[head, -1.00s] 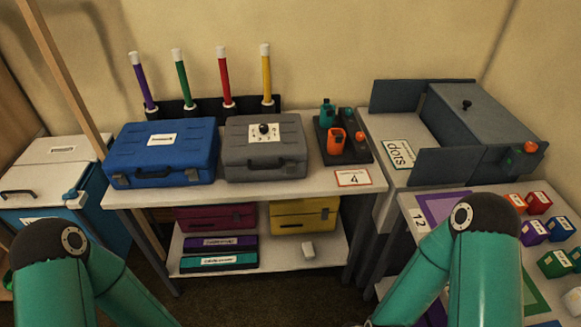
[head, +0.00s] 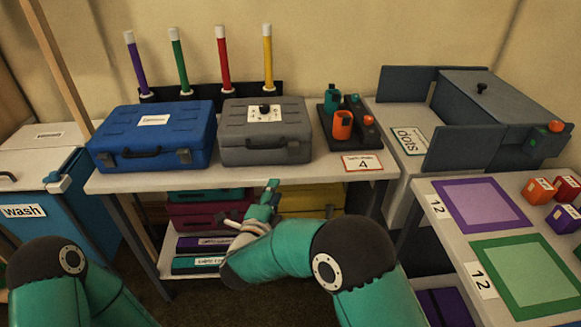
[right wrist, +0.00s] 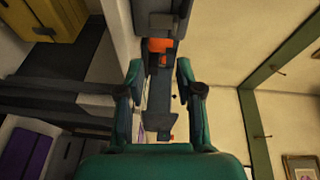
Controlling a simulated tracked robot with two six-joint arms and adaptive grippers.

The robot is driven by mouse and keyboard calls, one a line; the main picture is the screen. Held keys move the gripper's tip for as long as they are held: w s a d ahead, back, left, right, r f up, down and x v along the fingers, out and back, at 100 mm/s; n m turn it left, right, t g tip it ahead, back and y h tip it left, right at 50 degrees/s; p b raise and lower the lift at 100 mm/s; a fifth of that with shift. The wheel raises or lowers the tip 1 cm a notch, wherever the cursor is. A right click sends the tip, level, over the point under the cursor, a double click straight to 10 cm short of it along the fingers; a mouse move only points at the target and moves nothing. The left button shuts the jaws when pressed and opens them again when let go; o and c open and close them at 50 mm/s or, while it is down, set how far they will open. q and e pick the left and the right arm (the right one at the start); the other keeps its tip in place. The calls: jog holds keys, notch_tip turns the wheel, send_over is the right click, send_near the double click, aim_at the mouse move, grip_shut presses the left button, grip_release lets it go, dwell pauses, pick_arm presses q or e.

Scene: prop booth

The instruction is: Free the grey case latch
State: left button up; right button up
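The grey case (head: 236,153) stands closed on the bench top, right of the blue case. Its latch (head: 293,148) is a small dark piece on the front face, towards the right; I cannot tell how it is set. A round dark knob (head: 264,109) sits on a white dial plate on the lid. My right gripper (head: 267,192) is in front of the bench edge, below the grey case and apart from it. In the right wrist view its two fingers (right wrist: 159,72) stand apart with nothing gripped between them. My left gripper is out of view; only its arm shows.
The blue case (head: 150,136) stands close on the left. The bench's front edge (head: 130,183) lies between my right gripper and the case.

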jog(key=r+m+h, duration=0.1)
jog(key=m, duration=0.1)
jog(key=p, duration=0.3)
send_near(292, 148)
jog(key=x, duration=0.8)
jog(key=shift+w+d, duration=0.2)
jog(key=shift+w, duration=0.15)
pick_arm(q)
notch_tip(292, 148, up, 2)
pick_arm(e)
grip_shut()
